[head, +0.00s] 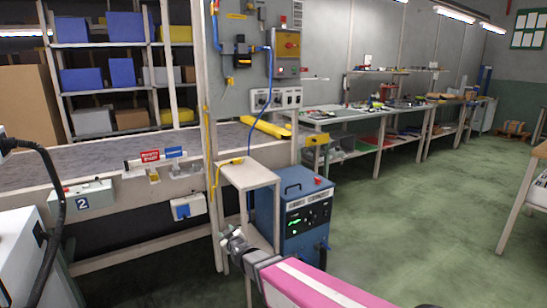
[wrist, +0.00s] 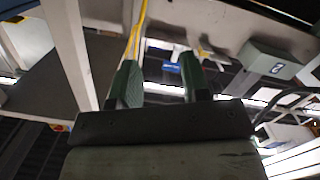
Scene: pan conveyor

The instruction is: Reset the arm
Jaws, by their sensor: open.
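My arm reaches in from the bottom of the head view, with a pink, white-striped link. It ends in my gripper (head: 230,238), which is low in front of a small white stand (head: 247,174) and left of a blue machine. In the wrist view, the two green-padded fingers of my gripper (wrist: 158,82) stand apart with nothing between them. The picture there is tilted.
A conveyor (head: 95,155) with a grey box marked 2 (head: 82,200) is at left. The blue machine (head: 305,215) stands close to my arm. Long workbenches (head: 350,118) line the wall. Green floor (head: 420,210) is clear at right.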

